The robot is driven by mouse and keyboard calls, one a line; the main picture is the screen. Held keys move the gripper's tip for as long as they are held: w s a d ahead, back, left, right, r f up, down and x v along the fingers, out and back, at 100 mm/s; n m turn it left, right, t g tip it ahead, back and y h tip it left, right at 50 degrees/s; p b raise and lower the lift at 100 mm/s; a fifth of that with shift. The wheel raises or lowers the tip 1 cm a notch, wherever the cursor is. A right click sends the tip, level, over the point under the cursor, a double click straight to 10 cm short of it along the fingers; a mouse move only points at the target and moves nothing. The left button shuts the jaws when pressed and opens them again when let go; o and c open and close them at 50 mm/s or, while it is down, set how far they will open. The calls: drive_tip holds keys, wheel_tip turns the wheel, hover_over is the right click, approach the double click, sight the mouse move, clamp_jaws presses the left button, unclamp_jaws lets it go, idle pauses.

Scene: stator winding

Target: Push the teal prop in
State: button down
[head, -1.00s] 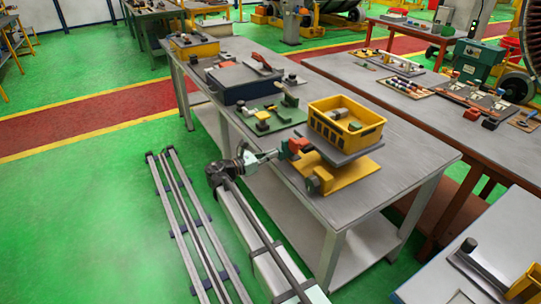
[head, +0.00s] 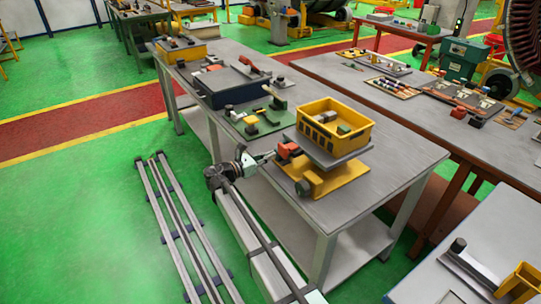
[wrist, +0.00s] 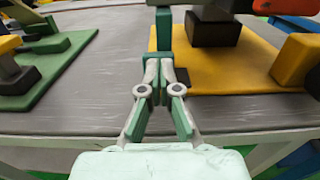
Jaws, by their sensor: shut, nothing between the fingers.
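The teal prop (wrist: 163,30) stands upright at the left edge of the yellow base (wrist: 225,70) in the wrist view. My gripper (wrist: 159,72) is shut and empty, its fingertips pointing at the prop's lower part. The tips overlap the prop in this view; I cannot tell whether they touch it. In the head view my gripper (head: 270,156) is beside the red-orange block (head: 288,150) on the yellow fixture (head: 335,182). I cannot make out the prop clearly there.
A grey plate (head: 335,157) on the fixture carries a yellow bin (head: 352,137) with small parts. A green board (head: 278,127) with parts lies to the left, before a dark blue box (head: 215,98). The grey table top (head: 390,185) is clear on the right.

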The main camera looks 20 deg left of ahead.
drive_tip(key=b+v, duration=0.2)
drive_tip(key=v, duration=1.1)
wheel_tip(320, 180, down, 7)
drive_tip(key=s+d+m+g+y, duration=0.2)
drive_tip(key=m+y, duration=0.1)
drive_tip(key=m, duration=0.2)
drive_tip(key=s+d+f+m+g+y, duration=0.1)
drive_tip(key=s+d+f+m+g, duration=0.2)
drive_tip(key=d+f, duration=0.6)
drive_tip(key=s+d+f+m+g, duration=0.3)
drive_tip(key=d+f+m+g, duration=0.1)
drive_tip(key=d+f, duration=0.55)
drive_tip(key=s+d+f+m+g+y, duration=0.1)
drive_tip(key=s+d+f+m+g, duration=0.2)
drive_tip(key=d+f, duration=0.6)
drive_tip(key=s+d+f+m+g+y, duration=0.1)
drive_tip(key=s+d+f+m+g, duration=0.2)
drive_tip(key=s+d, duration=0.6)
drive_tip(key=s+d+f+m+g+y, duration=0.2)
drive_tip(key=s+d+m, duration=0.4)
drive_tip(key=s+d, duration=0.3)
drive_tip(key=s+d+f+m+g+y, duration=0.2)
drive_tip(key=s+d+f+m+g, duration=0.2)
drive_tip(key=s+d, duration=0.6)
drive_tip(key=s+f, duration=0.2)
drive_tip(key=s, duration=0.1)
drive_tip(key=shift+s+m+g, duration=0.3)
drive_tip(key=shift+m, duration=0.1)
drive_tip(key=shift+f, duration=0.15)
